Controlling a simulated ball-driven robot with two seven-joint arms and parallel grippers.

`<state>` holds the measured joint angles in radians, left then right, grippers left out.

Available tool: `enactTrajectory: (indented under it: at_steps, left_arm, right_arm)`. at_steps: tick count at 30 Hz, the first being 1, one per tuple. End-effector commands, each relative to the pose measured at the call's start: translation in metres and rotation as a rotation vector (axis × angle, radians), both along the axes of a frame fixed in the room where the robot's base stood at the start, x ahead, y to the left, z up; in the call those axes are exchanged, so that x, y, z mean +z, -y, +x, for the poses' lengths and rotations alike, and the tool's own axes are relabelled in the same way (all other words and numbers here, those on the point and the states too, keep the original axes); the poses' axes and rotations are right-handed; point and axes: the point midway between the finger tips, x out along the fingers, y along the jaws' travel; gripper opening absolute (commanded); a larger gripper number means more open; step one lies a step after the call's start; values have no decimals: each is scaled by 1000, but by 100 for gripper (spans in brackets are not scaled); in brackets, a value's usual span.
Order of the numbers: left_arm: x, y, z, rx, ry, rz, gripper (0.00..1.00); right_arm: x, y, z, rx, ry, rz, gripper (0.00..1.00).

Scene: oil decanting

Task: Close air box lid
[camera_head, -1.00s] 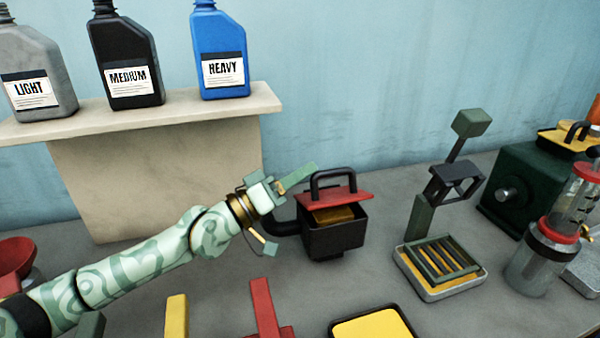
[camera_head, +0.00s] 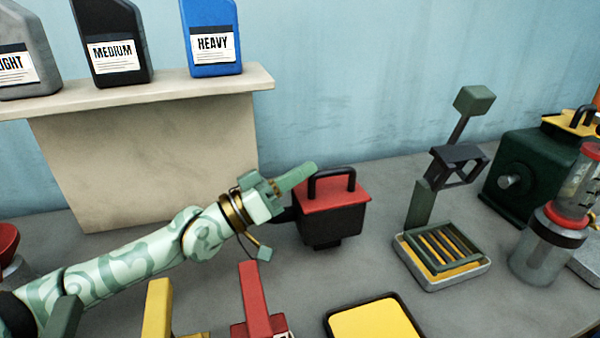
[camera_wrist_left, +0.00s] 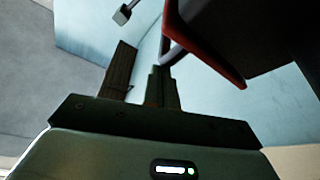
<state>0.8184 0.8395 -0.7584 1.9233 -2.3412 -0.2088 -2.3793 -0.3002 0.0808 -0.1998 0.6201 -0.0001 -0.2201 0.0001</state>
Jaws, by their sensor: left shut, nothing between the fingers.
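The air box (camera_head: 332,224) is a black box with a red lid (camera_head: 338,194) and a black arched handle on top. The lid lies flat over the box in the head view, and no yellow inside shows. My left gripper (camera_head: 298,178) is shut and empty, at the lid's left side near the handle. In the left wrist view, the red lid edge (camera_wrist_left: 205,52) and the dark box side (camera_wrist_left: 235,25) are at the upper right, beside my left fingers (camera_wrist_left: 145,80). I cannot tell whether the fingers touch the lid. My right gripper is out of view.
Light, medium and heavy oil bottles (camera_head: 212,38) stand on a shelf (camera_head: 150,95) at the left. A slatted tray (camera_head: 440,255) and a clear pump jar (camera_head: 548,245) are at the right. Red (camera_head: 250,300) and yellow (camera_head: 157,308) upright pieces and a yellow pan (camera_head: 375,320) are in front.

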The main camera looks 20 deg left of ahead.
Motion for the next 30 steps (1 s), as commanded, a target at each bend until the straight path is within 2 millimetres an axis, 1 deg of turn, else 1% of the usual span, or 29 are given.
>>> enactTrajectory:
  at_steps: [11,14,17,20,27,30]
  left_arm:
    - [0,0,0,0,-1,-1,0]
    - [-2,-4,-4,1,-2,1,0]
    - [-7,-14,-13,2,-2,4,0]
    - [-15,-31,-28,2,-3,6,0]
    - [-37,-76,-72,1,-5,5,0]
    - [-44,-91,-86,0,-4,4,0]
  right_arm:
    - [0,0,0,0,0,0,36]
    - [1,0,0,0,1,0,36]
    - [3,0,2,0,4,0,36]
    - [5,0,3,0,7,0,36]
    - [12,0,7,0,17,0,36]
    - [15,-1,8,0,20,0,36]
